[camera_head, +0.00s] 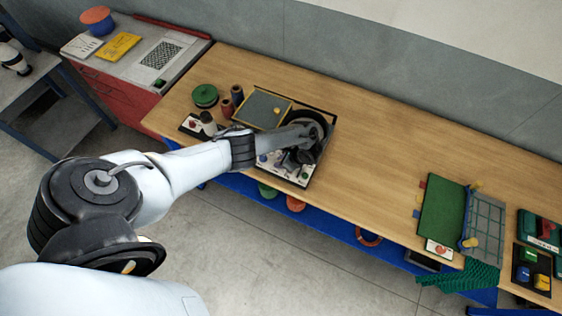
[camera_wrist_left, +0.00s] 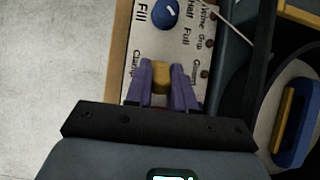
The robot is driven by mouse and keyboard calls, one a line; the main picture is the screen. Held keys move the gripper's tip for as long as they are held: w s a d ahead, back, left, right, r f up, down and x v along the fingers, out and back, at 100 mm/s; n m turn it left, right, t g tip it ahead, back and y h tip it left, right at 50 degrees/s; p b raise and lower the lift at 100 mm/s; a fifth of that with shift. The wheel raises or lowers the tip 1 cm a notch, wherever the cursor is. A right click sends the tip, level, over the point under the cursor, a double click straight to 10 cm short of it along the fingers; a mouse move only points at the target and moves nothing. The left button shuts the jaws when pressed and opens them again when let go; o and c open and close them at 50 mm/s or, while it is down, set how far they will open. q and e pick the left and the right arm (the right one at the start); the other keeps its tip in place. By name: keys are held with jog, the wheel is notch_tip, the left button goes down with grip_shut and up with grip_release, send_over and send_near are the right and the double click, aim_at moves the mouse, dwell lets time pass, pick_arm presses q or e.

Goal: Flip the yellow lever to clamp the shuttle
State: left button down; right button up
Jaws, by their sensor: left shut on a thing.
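The yellow lever (camera_wrist_left: 161,79) stands at the "Clamp" label on a white control panel (camera_wrist_left: 146,45). In the left wrist view, the purple fingertips of my left gripper (camera_wrist_left: 163,87) are on both sides of it, closed on it. The head view shows my left gripper (camera_head: 292,158) over the same panel (camera_head: 293,176); the arm hides the lever there. A blue and yellow piece (camera_wrist_left: 296,121) lies over a pale round part at the right of the wrist view. I cannot tell if it is the shuttle. My right gripper is not in view.
A blue knob (camera_wrist_left: 165,13) sits by the "Fill" label. Left of the machine are spools (camera_head: 227,108) and a green disc (camera_head: 205,95). A green board (camera_head: 441,214) and netting frame (camera_head: 483,231) stand at the right. The wooden bench (camera_head: 375,160) between them is clear.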

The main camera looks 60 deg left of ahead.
pick_arm(q)
jog(key=c, duration=1)
grip_release()
jog(key=shift+o, duration=0.2)
jog(key=p+v, duration=0.3)
jog(key=v, duration=0.7)
jog(key=shift+d+r, duration=0.15)
jog(key=shift+r, duration=0.1)
